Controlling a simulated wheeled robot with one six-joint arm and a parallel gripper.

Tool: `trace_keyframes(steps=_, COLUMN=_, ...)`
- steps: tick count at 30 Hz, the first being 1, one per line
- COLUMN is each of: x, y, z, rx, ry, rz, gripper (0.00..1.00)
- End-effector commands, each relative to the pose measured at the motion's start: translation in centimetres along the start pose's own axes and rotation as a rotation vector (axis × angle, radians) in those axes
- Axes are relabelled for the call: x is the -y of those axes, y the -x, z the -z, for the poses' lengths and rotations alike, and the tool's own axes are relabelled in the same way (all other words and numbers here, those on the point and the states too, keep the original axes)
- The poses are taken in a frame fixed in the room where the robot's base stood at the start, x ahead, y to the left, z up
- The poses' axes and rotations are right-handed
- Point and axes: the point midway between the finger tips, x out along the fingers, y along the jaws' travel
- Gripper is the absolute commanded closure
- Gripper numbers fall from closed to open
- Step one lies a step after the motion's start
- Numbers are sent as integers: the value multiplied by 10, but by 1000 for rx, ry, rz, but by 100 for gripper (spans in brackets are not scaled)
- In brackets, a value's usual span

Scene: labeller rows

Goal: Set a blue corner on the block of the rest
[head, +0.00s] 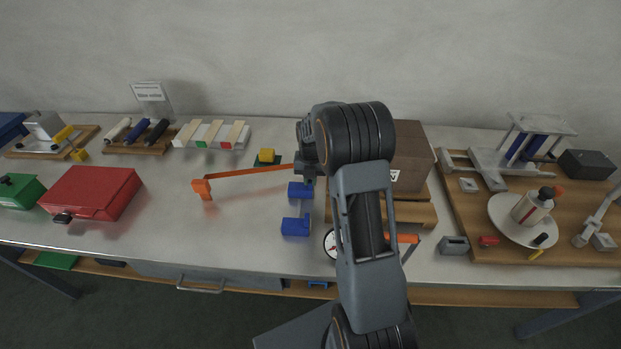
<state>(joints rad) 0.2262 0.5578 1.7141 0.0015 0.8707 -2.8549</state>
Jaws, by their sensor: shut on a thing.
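My gripper (308,178) is in the middle of the table, seen from behind my arm. It is shut on a blue corner (298,190), which shows just below the fingertips; the grip itself is partly hidden. A second blue corner (295,226) lies on the table nearer the front edge, apart from the gripper. To the right, a brown box (411,158) stands on a wooden base (416,214), partly hidden behind my arm. I cannot tell for sure which part is the block of the rest.
An orange bar (245,175) with an end block lies left of the gripper. A yellow block (266,155) stands behind it. A round dial (330,243) and an orange-handled piece (404,238) are beside my arm. A red case (92,193) is at left. The front middle-left table is clear.

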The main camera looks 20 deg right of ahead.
Motion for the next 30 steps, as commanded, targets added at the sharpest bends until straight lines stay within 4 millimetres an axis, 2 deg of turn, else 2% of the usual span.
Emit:
trace_keyframes(steps=7, x=0, y=-7, z=0, rx=-1, ry=0, rz=0, gripper=100)
trace_keyframes(steps=8, x=0, y=-6, z=0, rx=0, ry=0, rz=0, gripper=84)
trace_keyframes(steps=17, x=0, y=-6, z=0, rx=0, ry=0, rz=0, gripper=56)
trace_keyframes(steps=25, x=0, y=-4, z=0, rx=1, ry=0, rz=0, gripper=56)
trace_keyframes(steps=30, x=0, y=16, z=-1, rx=5, ry=0, rz=-1, gripper=56)
